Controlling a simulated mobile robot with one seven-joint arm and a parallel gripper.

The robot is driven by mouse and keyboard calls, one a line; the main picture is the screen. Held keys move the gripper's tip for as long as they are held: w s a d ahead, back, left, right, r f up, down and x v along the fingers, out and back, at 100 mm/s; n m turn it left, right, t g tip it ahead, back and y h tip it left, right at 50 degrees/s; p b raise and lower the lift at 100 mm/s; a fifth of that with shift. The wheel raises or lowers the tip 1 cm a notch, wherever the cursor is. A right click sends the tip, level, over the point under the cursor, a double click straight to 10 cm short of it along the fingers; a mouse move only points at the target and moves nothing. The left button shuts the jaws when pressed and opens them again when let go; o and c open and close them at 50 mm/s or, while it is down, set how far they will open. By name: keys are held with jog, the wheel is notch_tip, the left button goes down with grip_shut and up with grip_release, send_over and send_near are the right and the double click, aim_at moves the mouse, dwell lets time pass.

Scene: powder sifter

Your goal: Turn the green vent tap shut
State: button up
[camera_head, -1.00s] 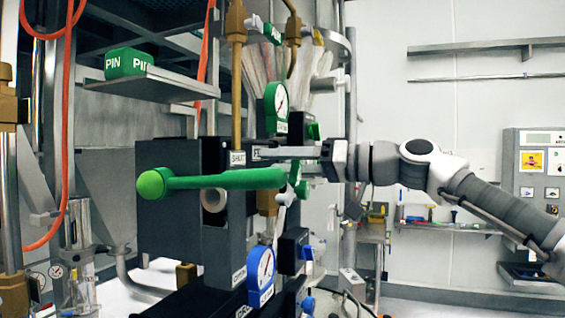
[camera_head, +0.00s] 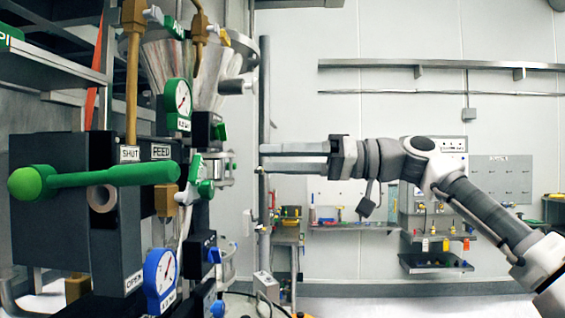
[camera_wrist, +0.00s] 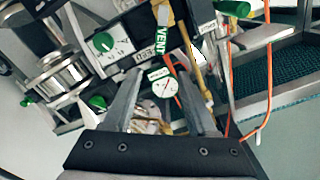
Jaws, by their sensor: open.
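A small green tap handle (camera_head: 205,187) sits on the front of the equipment at left in the head view. A large green lever (camera_head: 95,180) with a ball end lies nearly level across the dark box, near labels reading SHUT and OPEN. A green VENT label (camera_wrist: 163,30) and a round green knob (camera_wrist: 103,42) on a white plate show in the wrist view; I cannot tell which handle is the vent tap. My gripper (camera_head: 262,155) is open and empty, to the right of the equipment and apart from it. Its fingers (camera_wrist: 160,78) also show in the wrist view.
A green-rimmed gauge (camera_head: 178,100) and a blue gauge (camera_head: 160,275) jut from the equipment. A vertical pole (camera_head: 264,120) stands behind my fingertips. A mesh shelf (camera_wrist: 275,85) and an orange hose (camera_wrist: 268,70) are at right in the wrist view. Back-wall shelves are farther off.

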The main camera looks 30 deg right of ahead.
jog(key=shift+s+d, duration=0.15)
jog(key=shift+d, duration=0.1)
